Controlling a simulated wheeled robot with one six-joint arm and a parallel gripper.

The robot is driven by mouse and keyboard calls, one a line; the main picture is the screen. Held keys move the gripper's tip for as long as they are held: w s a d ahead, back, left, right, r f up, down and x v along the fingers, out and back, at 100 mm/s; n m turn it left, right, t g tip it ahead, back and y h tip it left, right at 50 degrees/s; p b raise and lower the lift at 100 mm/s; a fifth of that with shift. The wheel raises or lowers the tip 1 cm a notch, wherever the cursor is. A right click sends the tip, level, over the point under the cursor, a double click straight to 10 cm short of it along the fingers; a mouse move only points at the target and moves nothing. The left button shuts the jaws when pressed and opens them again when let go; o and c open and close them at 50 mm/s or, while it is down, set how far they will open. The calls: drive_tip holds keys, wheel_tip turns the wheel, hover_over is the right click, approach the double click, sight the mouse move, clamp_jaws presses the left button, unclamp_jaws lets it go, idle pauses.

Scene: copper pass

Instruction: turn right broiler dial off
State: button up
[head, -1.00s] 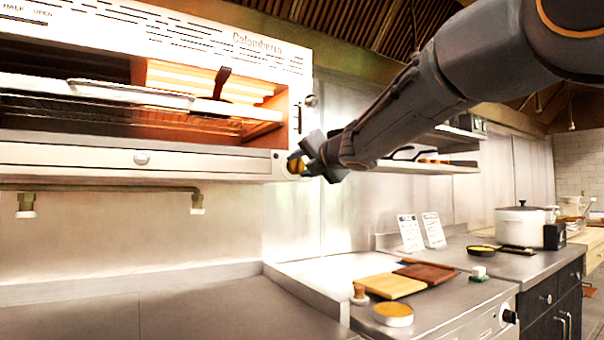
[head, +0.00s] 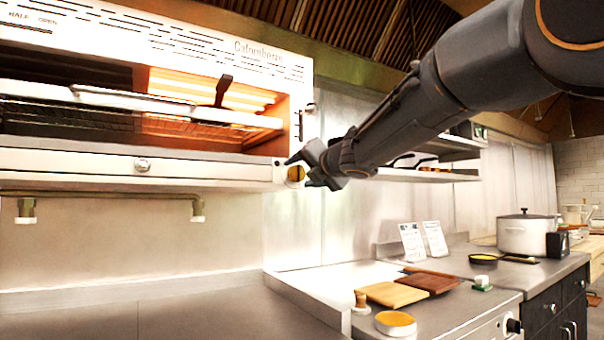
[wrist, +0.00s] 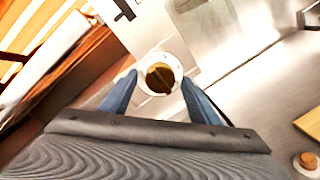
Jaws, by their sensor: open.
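The right broiler dial (head: 295,174) is a round knob with a yellow-brown face on a pale ring, at the lower right corner of the broiler front (head: 225,170). In the wrist view the dial (wrist: 160,77) sits between and just beyond the two fingertips. My gripper (head: 300,172) is open, with one finger above the dial and one below it in the head view. I cannot tell whether either finger touches the dial. The broiler's right side glows orange inside (head: 215,90). Another dial (head: 142,164) is at the middle of the broiler front.
A black-handled tool (head: 222,92) stands up at the broiler's rack. A pipe (head: 110,194) runs below the broiler. The counter holds cutting boards (head: 392,294), a yellow-topped round dish (head: 395,323) and a white pot (head: 526,234). A shelf (head: 425,175) is behind my arm.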

drive_tip(key=v, duration=0.7)
drive_tip(key=shift+s+d, duration=0.25)
drive_tip(key=shift+s, duration=0.1)
